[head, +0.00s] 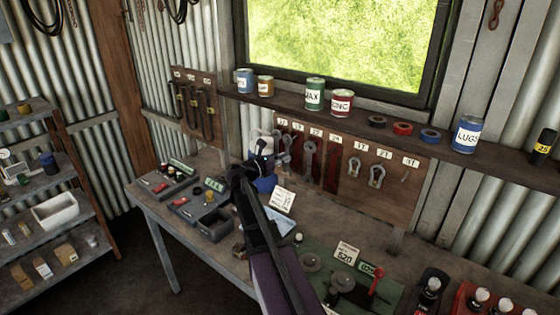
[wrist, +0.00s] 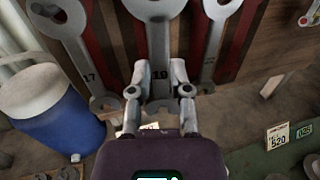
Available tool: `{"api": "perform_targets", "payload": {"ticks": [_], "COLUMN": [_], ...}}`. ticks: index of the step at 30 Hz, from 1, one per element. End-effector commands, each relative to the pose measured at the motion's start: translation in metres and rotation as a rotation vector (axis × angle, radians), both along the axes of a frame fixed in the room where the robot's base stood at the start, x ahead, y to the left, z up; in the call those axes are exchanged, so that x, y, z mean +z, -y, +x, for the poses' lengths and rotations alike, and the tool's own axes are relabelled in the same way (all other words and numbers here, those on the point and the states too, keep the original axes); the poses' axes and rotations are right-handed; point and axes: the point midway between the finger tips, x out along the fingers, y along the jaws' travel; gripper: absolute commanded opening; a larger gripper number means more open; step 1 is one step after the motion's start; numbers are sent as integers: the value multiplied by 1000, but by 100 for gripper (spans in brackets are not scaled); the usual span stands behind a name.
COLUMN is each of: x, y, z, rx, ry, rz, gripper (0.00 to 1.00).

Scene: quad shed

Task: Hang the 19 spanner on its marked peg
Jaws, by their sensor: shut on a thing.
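The 19 spanner (wrist: 158,40) is grey and upright in the wrist view, with "19" on its shank. My gripper (wrist: 161,72) is shut on its lower part, one finger on each side. The spanner is in front of the red and dark striped tool board (wrist: 105,35), between the 17 spanner (wrist: 72,45) on the left and another spanner (wrist: 214,40) on the right. Its top end is cut off, so I cannot tell whether it is on a peg. In the head view my arm reaches toward the tool board (head: 400,200), and its hold on the spanner is not clear.
A blue and white jug (wrist: 55,115) stands close on the left; it also shows in the head view (head: 262,183). A shelf (head: 355,122) with tins runs above the board. Trays (head: 205,215) and price cards crowd the bench. A green mat (wrist: 255,160) lies at right.

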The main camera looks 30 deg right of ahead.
Motion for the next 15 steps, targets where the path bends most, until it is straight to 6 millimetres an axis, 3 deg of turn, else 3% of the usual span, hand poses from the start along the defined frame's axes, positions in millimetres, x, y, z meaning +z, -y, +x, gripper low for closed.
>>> {"api": "perform_targets", "payload": {"ticks": [15], "x": [-4], "y": [21], "z": [8], "rx": [0], "ry": [-1], "rz": [-3], "gripper": [0]}}
